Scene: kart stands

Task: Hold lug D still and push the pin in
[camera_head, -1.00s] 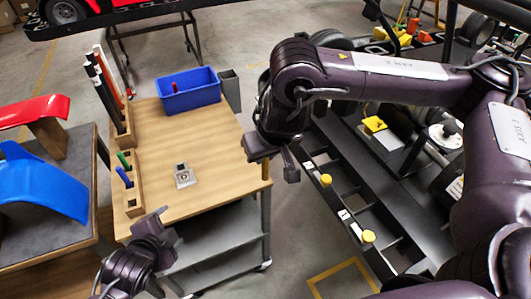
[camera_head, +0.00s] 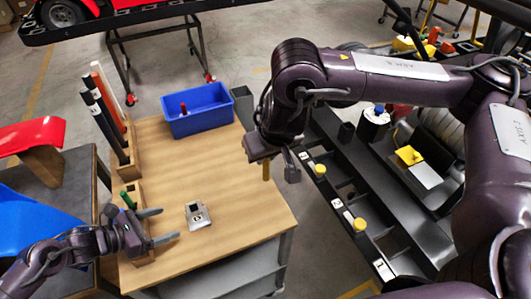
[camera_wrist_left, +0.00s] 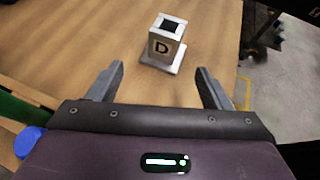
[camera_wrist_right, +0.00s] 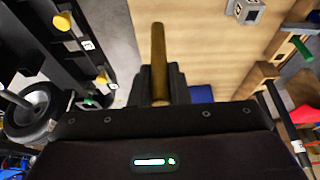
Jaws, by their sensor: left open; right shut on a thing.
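Lug D (camera_head: 197,214) is a small grey-white block with a square hole in its top, standing upright on the wooden bench. In the left wrist view the lug is beyond the fingertips, touching neither. My right gripper (camera_head: 277,160) is shut on a brass-coloured pin (camera_wrist_right: 158,55), near the bench's right edge and apart from the lug. The pin also shows below that gripper in the head view (camera_head: 266,171).
A blue bin (camera_head: 198,110) with a red item stands at the bench's back. A wooden rack with dark and orange rods (camera_head: 103,120) lines the left edge, with a green-handled tool (camera_head: 128,200) close to my left gripper. The black kart frame (camera_head: 350,215) is at right.

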